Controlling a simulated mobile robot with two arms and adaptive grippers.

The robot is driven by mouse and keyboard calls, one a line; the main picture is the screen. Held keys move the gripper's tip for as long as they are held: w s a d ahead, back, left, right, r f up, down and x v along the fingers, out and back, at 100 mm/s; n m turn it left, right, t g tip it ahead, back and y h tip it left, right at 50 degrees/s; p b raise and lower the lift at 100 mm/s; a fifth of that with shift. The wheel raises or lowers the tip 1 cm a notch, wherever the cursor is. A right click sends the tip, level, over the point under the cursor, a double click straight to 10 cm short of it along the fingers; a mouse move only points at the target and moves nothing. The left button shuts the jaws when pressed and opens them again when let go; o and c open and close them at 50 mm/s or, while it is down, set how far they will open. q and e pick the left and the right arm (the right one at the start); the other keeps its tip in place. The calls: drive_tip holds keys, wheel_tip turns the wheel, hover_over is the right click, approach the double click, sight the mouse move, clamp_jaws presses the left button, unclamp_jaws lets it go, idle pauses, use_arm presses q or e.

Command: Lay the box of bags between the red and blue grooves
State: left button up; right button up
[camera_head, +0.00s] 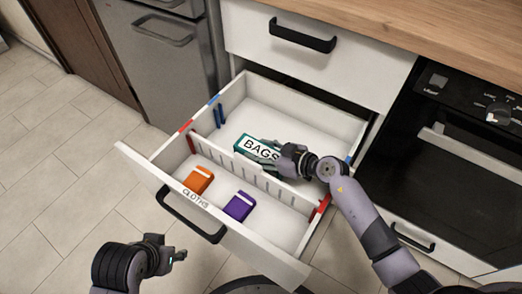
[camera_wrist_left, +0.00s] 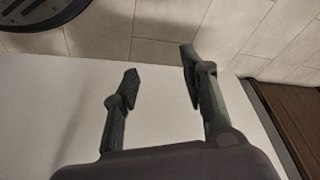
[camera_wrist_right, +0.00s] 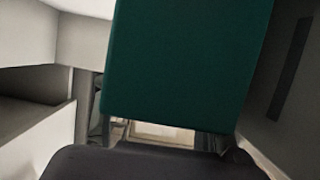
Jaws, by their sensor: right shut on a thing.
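The box of bags (camera_head: 256,148) is dark green with a white "BAGS" label. It is over the open drawer (camera_head: 290,108), just behind the slatted divider; I cannot tell whether it touches the floor. My right gripper (camera_head: 274,153) is shut on it from the right; its green side (camera_wrist_right: 185,65) fills much of the right wrist view. Blue grooves (camera_head: 218,115) and red grooves (camera_head: 191,143) mark the drawer's left wall. Blue and red marks also show on the right wall, partly behind my arm. My left gripper (camera_head: 178,256) is open and empty, outside the drawer front.
An orange packet (camera_head: 199,180) and a purple packet (camera_head: 239,205) lie in the front compartment, near the "CLOTHS" label. The divider (camera_head: 245,172) crosses the drawer at the red marks. The back of the drawer is clear. An oven (camera_head: 450,150) stands at the right.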

use_arm(q)
drive_tip(key=shift+w+d+t, duration=0.1)
drive_tip(key=shift+w+t, duration=0.2)
drive_tip(key=shift+w, duration=0.2)
use_arm(e)
drive_tip(key=shift+f, duration=0.55)
